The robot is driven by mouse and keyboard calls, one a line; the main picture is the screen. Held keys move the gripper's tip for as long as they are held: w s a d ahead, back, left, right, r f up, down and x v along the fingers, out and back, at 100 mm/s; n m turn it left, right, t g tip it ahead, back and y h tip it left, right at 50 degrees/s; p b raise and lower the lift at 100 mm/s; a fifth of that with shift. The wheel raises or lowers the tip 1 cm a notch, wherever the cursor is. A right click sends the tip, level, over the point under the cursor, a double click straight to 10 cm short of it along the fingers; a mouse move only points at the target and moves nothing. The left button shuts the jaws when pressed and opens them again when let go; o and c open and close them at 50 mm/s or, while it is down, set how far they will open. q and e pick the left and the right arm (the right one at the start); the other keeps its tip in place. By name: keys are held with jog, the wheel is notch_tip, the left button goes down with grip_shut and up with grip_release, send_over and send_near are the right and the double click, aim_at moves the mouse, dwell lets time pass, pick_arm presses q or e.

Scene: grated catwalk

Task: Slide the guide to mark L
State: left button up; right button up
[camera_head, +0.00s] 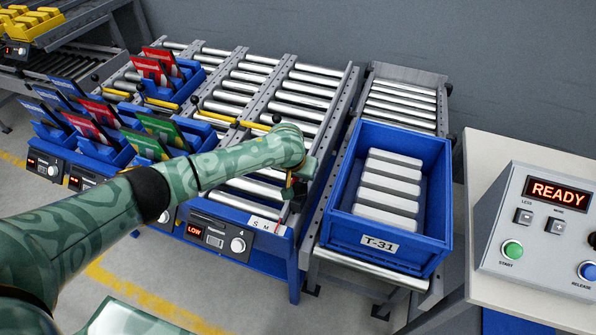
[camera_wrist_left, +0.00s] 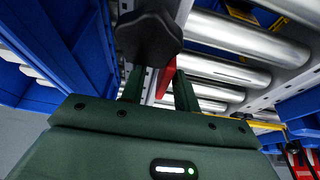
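My left gripper (camera_head: 297,191) is low over the front right end of the roller lane with the LOW display. In the left wrist view its two green fingers (camera_wrist_left: 160,92) stand apart, with a red tab (camera_wrist_left: 166,80) between them and a visible gap on its left. A black star-shaped knob (camera_wrist_left: 148,38) sits just beyond the fingertips. Whether these parts belong to the guide is unclear. The mark strip (camera_head: 265,223) on the lane's front shows S and M; L cannot be made out. My right gripper is in neither view.
A blue crate (camera_head: 343,222) labelled T-31, holding pale blocks, stands close to the right of the gripper. A control box (camera_head: 541,232) reading READY is farther right. Bins with coloured packets (camera_head: 100,110) stand left. Yellow bars (camera_head: 232,120) cross the lanes behind.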

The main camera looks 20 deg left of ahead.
pick_arm(q)
jog(key=shift+a+r, duration=0.1)
jog(key=shift+r, duration=0.1)
jog(key=p+v, duration=0.8)
jog(key=v, duration=0.8)
